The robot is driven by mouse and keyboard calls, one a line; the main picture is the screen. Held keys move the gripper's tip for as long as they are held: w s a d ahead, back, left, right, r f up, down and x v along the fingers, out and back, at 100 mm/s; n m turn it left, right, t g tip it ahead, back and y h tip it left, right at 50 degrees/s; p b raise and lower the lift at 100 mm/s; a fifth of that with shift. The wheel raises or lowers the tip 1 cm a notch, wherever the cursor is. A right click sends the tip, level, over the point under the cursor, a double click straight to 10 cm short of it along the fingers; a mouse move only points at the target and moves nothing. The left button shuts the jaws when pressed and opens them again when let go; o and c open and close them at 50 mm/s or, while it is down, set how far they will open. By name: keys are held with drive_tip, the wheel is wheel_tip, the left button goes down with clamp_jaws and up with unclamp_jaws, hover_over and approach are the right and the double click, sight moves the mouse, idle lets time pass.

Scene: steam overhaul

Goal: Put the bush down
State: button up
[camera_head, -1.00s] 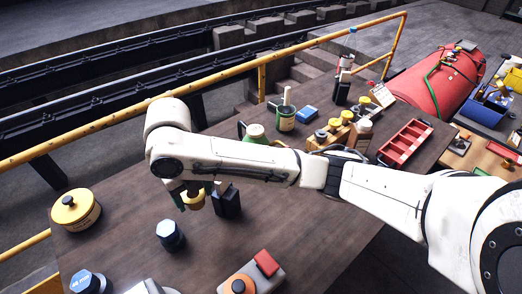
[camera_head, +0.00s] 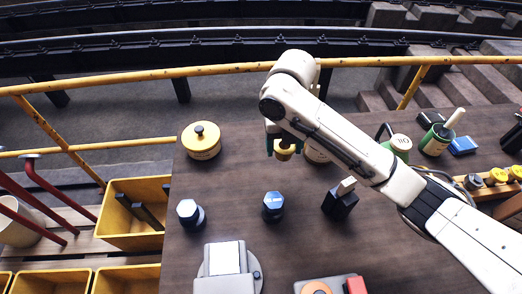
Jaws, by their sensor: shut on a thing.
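The bush (camera_head: 285,153) is a small brass-yellow piece. It shows below my gripper (camera_head: 281,140) in the head view, toward the back of the brown table (camera_head: 235,180). My gripper is shut on the bush; its dark green fingers are partly hidden by my white arm. The bush seems to be above the table top, but I cannot tell by how much.
A yellow round tin (camera_head: 201,143) stands to the left. A pale container behind my arm is mostly hidden. Bare table lies between the tin and the bush.

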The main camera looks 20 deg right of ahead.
drive_tip(key=b, duration=0.7)
approach(257, 158)
drive_tip(key=shift+s+d+f, duration=0.2)
drive_tip(key=shift+s+f, duration=0.55)
drive_tip(key=shift+s, duration=0.1)
drive_tip(key=shift+w+p, duration=0.3)
drive_tip(key=shift+p, duration=0.1)
drive_tip(key=shift+w+a+f, duration=0.25)
drive_tip(key=shift+w+f, duration=0.25)
drive_tip(key=shift+f, duration=0.2)
drive_tip(key=shift+f+p, duration=0.5)
drive_tip(key=shift+f, duration=1.1)
drive_tip(key=shift+f, duration=0.2)
drive_tip(key=o, duration=1.4)
drive_tip(key=shift+r, duration=0.1)
